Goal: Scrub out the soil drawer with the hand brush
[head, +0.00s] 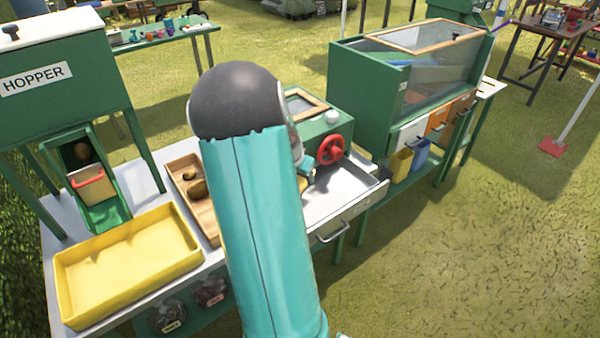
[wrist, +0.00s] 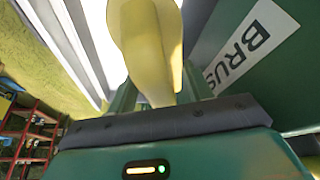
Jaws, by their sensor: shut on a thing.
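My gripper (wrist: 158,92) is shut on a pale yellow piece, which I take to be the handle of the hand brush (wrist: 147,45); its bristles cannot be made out. In the head view my teal arm hides nearly all of the gripper and the brush. The soil drawer (head: 335,192) appears to be the grey metal drawer pulled out at the bench front, with a bar handle (head: 333,232). My arm covers its left part. A green wall with a label (wrist: 250,42) starting "BRUS" stands right of the brush in the wrist view.
A green box with a red wheel (head: 330,149) stands behind the drawer. Left are a yellow tray (head: 128,291), a wooden tray (head: 183,172) with brown lumps and the hopper (head: 60,75). A glass-lidded green cabinet (head: 375,82) stands right. Grass in front is clear.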

